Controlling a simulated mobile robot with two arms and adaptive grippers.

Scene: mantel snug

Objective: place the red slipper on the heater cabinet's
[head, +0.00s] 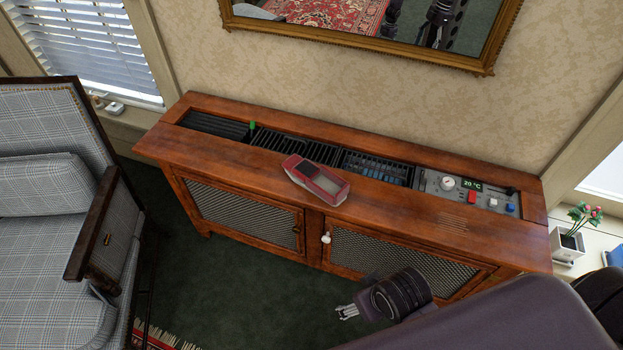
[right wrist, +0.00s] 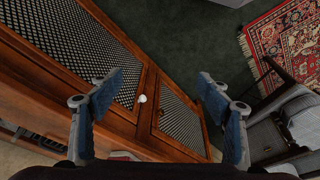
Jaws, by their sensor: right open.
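The red slipper (head: 316,179) lies on the wooden top of the heater cabinet (head: 394,210), near the front edge at the middle. It sits partly beside the dark grille slats. My right gripper (head: 347,312) is in front of the cabinet's right door, lower than the top and apart from the slipper. In the right wrist view my right gripper (right wrist: 166,100) is open, with its blue-padded fingers wide apart and nothing between them. The cabinet (right wrist: 150,125) fills the left of that view, with its doors and a white knob showing. My left gripper is not in view.
A control panel (head: 466,192) with a display, knob and buttons is set in the cabinet's right end. A plaid armchair (head: 45,190) stands at left. A potted plant (head: 568,242) stands at far right. A gilt-framed mirror (head: 380,38) hangs above. Green carpet (head: 235,285) lies clear in front.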

